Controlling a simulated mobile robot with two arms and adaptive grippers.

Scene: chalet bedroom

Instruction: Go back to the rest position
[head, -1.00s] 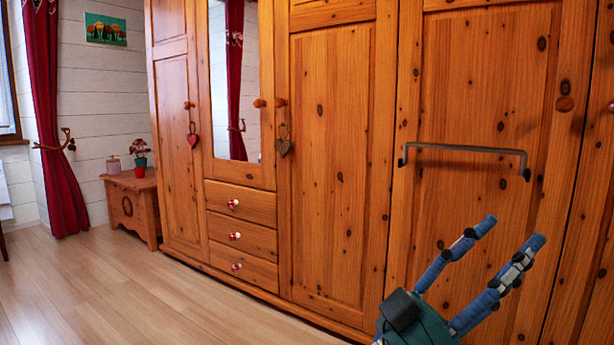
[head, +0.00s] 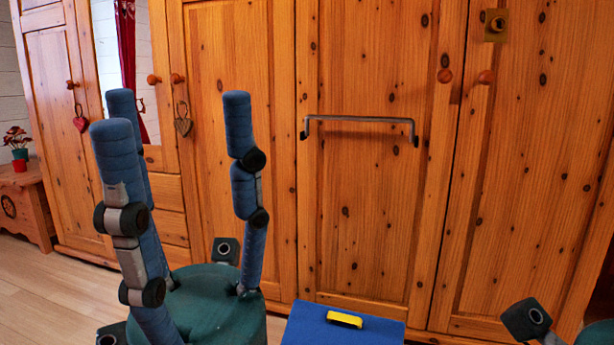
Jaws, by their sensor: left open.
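My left gripper (head: 175,110) stands large at the left of the head view, its blue, black-jointed fingers pointing up. The fingers are spread wide with nothing between them, and the teal palm shows at the bottom. Part of my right gripper (head: 590,333) shows at the bottom right corner. Its fingers are out of the picture.
A wooden wardrobe (head: 235,60) fills the background, with a metal rail (head: 360,119) across one door. A blue flat-topped thing (head: 305,325) with a yellow bar (head: 345,320) shows at the bottom edge; its support is hidden. A wooden chest (head: 25,205) stands far left.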

